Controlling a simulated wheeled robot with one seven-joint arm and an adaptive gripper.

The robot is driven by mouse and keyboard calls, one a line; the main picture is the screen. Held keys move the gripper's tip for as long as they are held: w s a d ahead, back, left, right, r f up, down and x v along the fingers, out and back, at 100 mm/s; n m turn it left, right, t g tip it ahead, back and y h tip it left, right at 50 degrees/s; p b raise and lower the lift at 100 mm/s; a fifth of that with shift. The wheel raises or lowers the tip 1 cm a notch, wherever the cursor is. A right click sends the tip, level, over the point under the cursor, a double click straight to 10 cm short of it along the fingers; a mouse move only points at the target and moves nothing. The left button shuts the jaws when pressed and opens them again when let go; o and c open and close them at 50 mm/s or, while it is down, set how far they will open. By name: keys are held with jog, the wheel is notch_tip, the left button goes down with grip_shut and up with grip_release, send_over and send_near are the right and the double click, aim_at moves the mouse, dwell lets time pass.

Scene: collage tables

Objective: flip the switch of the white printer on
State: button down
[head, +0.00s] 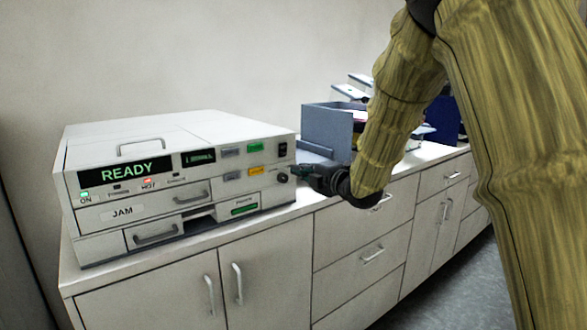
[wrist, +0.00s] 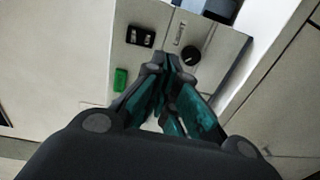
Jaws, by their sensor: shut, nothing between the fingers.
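The white printer (head: 150,145) stands on the counter at the left, its display reading READY. A green light (head: 85,192) beside the word ON is lit. A small black rocker switch (head: 282,149) is at the upper right of its front panel; it also shows in the wrist view (wrist: 140,36). A round black knob (head: 282,178) sits below it and shows in the wrist view (wrist: 191,55). My gripper (head: 301,172) is shut and empty at the panel's right edge. In the wrist view its fingertips (wrist: 163,64) lie between switch and knob; I cannot tell whether they touch the panel.
A grey-blue tray or bin (head: 327,130) stands on the counter just right of the printer, close behind my gripper. The counter's front edge (head: 190,247) runs below the printer, above cabinet doors and drawers.

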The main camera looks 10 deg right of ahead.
jog(key=shift+f+b+v, duration=0.2)
jog(key=shift+v, duration=1.1)
jog(key=shift+f+b+v, duration=0.2)
jog(key=shift+v, duration=1.1)
jog(key=s+f+m+g+h+p, duration=0.15)
jog(key=s+f+m, duration=0.3)
jog(key=f, duration=0.85)
jog(key=s+f+m+g+h, duration=0.25)
jog(key=s+f+m, duration=0.2)
jog(key=f, duration=0.85)
jog(key=s+f+m+g+h, duration=0.1)
jog(key=s+f+m+g, duration=0.3)
jog(key=f, duration=0.9)
jog(key=s+f+m+g+h+p, duration=0.1)
jog(key=s+f+m+g, duration=0.15)
jog(key=s+f, duration=0.65)
jog(key=s+f+m+g, duration=0.1)
jog(key=s+f+m, duration=0.2)
jog(key=s+f, duration=0.55)
jog(key=s+f+m+g, duration=0.1)
jog(key=s+m+g, duration=0.1)
jog(key=s, duration=0.9)
jog(key=s+a+f+m+g+h, duration=0.1)
jog(key=s+f+m+g, duration=0.1)
jog(key=s, duration=1)
jog(key=shift+a+f+m+p, duration=0.2)
jog(key=shift+a+m+p, duration=0.15)
jog(key=shift+p, duration=0.1)
jog(key=shift+s, duration=0.15)
